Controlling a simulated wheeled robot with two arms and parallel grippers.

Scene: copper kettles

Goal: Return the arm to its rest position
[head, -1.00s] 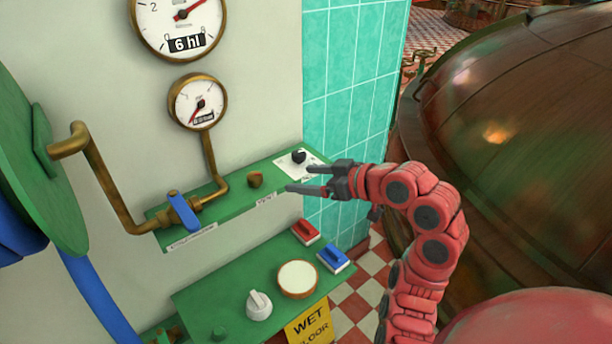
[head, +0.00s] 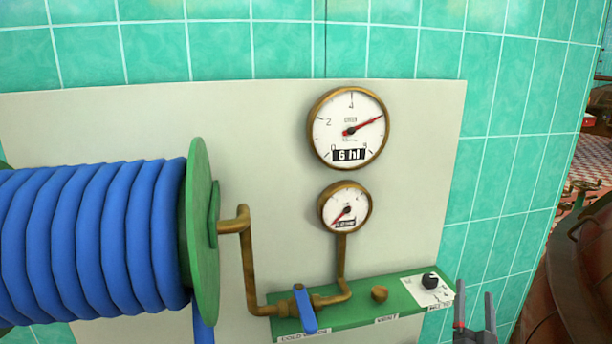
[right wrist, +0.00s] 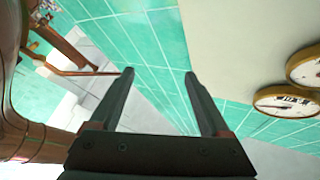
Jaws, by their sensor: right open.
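My right gripper (head: 474,312) shows at the lower right of the head view, its two dark fingers pointing up and spread apart. It is just right of the end of the green control shelf (head: 350,315). In the right wrist view its fingers (right wrist: 159,74) are apart with nothing between them, and tiled wall lies beyond. Most of my right arm is out of the head view. My left gripper is not in view.
A blue hose reel (head: 90,240) fills the left. Two brass gauges, a large one (head: 348,128) and a small one (head: 344,207), hang above the shelf. The shelf carries a blue-handled valve (head: 304,308) and a black knob (head: 430,281). A copper kettle (head: 575,285) stands at the right.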

